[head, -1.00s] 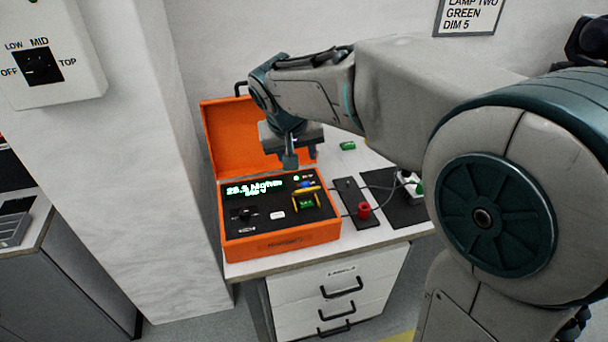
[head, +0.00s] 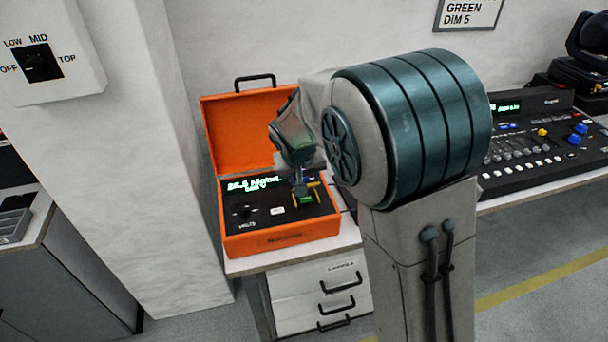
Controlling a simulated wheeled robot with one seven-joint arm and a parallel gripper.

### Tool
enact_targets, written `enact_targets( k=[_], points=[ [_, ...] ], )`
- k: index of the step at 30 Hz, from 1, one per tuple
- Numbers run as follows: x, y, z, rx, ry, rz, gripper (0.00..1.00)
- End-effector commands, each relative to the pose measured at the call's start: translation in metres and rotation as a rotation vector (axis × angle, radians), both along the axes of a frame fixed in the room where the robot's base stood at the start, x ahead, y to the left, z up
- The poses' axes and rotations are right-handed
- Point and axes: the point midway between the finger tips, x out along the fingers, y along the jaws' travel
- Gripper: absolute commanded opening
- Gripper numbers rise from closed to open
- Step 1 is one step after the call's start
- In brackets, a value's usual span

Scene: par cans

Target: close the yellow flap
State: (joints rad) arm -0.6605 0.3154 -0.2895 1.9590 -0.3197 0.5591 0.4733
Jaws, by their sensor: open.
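The orange case (head: 283,243) stands on the white cabinet top with its lid raised and a lit display on its black panel. The small yellow flap (head: 294,201) is at the right of this panel, around a green piece (head: 306,199). It looks raised, but its exact angle is hard to tell at this size. My gripper (head: 301,190) points down right at the flap and hides part of it. It is open, with nothing seen between its fingers. I cannot tell whether it touches the flap.
My arm covers the cabinet top right of the case. A black rocker switch or knob (head: 243,211) and a white button (head: 277,211) sit left of the flap. The raised lid (head: 237,135) stands behind. A mixing console (head: 540,150) is at the right.

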Motion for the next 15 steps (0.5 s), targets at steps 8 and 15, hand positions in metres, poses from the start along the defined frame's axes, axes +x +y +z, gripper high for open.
enact_targets(
  k=[8, 15],
  points=[
    [0.0, -0.0001, 0.0, 0.0, 0.0, 0.0, 0.24],
    [-0.0001, 0.0001, 0.0, 0.0, 0.0, 0.0, 0.0]
  ],
)
